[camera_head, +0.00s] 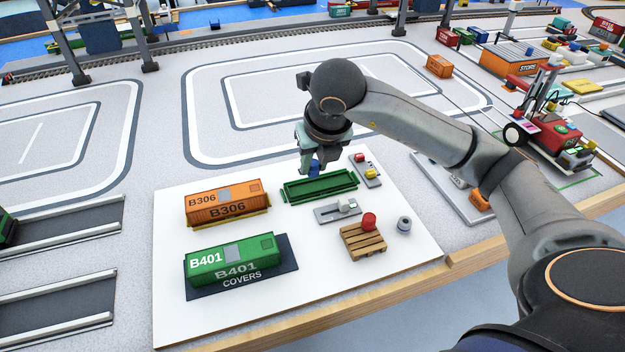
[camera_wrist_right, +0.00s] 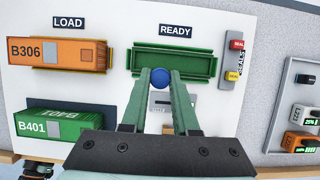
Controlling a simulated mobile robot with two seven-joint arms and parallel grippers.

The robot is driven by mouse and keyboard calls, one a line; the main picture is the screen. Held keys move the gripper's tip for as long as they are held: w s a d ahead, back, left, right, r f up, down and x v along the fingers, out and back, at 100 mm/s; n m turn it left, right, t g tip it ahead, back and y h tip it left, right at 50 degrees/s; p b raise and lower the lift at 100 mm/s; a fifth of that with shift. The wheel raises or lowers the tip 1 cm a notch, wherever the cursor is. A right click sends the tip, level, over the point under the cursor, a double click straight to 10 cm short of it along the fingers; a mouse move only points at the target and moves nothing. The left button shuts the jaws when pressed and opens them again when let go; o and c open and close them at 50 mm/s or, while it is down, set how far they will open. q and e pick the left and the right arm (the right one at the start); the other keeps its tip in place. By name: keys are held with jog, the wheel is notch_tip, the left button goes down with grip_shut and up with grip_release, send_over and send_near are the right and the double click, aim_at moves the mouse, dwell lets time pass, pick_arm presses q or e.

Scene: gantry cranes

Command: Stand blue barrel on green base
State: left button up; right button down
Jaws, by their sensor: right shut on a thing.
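The blue barrel (camera_head: 314,168) is between the fingers of my right gripper (camera_head: 318,160), which is shut on it. In the right wrist view the barrel (camera_wrist_right: 161,77) shows as a round blue top between the two fingertips (camera_wrist_right: 160,75). The green base (camera_head: 341,194), an open, shallow tray, lies on the white board. In the head view the barrel appears just over its back edge; in the right wrist view it overlaps the front side of the base (camera_wrist_right: 175,62). I cannot tell the exact height between them.
An orange B306 container (camera_head: 228,202) and a green B401 container (camera_head: 235,258) stand left of the base. A pallet (camera_head: 362,243) with a red barrel (camera_head: 369,220), a grey ring (camera_head: 404,225), a grey slider plate (camera_head: 335,212) and a seal holder (camera_head: 367,172) are close to the base.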

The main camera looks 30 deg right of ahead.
aim_at(314, 160)
jog(key=w+f, duration=0.2)
jog(key=shift+d+f, duration=0.3)
jog(key=shift+d, duration=0.1)
notch_tip(314, 160, down, 3)
jog(key=shift+f+b, duration=0.1)
jog(key=shift+b, duration=0.3)
pick_arm(q)
jog(key=shift+s+a+f, duration=0.15)
jog(key=shift+a+f, duration=0.05)
jog(key=shift+f, duration=0.35)
pick_arm(e)
jog(key=shift+w, duration=0.1)
jog(key=shift+f, duration=0.1)
jog(key=c, duration=0.7)
grip_release()
pick_arm(q)
jog(key=shift+w+r, duration=0.45)
jog(key=shift+r, duration=0.1)
